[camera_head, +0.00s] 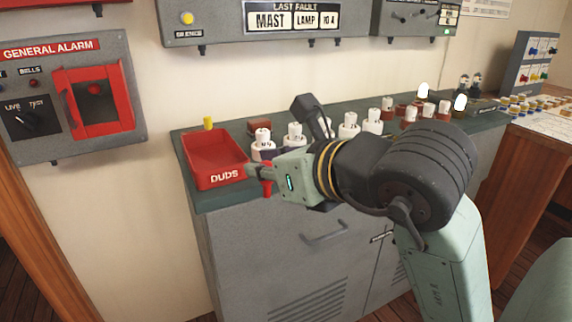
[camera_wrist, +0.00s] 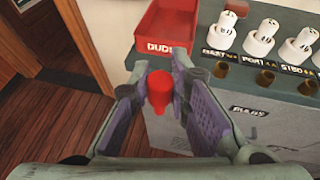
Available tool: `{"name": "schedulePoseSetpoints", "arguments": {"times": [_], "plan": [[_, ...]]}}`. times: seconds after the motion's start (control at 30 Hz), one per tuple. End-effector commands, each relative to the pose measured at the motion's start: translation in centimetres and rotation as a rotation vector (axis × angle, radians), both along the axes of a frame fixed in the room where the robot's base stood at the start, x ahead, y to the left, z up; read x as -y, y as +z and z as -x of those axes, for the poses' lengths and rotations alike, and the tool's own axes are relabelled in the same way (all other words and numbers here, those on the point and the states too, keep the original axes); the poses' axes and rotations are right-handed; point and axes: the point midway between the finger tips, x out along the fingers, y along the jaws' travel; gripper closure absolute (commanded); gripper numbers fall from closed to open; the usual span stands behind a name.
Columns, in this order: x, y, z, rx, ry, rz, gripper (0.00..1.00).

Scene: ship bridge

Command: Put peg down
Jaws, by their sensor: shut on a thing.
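A red peg (camera_wrist: 159,92) is held between the fingers of my gripper (camera_wrist: 162,84). In the head view the red peg (camera_head: 267,184) shows partly below the fingertips of my gripper (camera_head: 258,172). It appears just in front of the cabinet top's front edge, near the right front corner of the red DUDS tray (camera_head: 222,181). In the wrist view the DUDS tray (camera_wrist: 168,47) is beyond the fingertips. Brown round holes (camera_wrist: 265,78) line the cabinet top's front edge to the right. The peg's far side is hidden.
White labelled plugs (camera_head: 295,135) stand in a row on the grey cabinet (camera_head: 270,240). A yellow peg (camera_head: 208,123) stands behind the tray. A red-framed alarm panel (camera_head: 75,90) is on the wall at left. Floor (camera_wrist: 80,110) is open left of the cabinet.

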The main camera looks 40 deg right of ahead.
Motion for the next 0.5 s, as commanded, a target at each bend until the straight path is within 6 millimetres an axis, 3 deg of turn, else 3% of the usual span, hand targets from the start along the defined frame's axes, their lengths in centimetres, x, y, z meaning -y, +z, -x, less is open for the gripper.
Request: {"name": "schedulePoseSetpoints", "arguments": {"times": [0.17, 0.5], "plan": [[2.1, -0.1, -2.0, -0.002, 0.001, -0.008, 0.94], [8.6, -0.8, -8.0, -0.002, 0.001, -0.006, 0.94]]}}
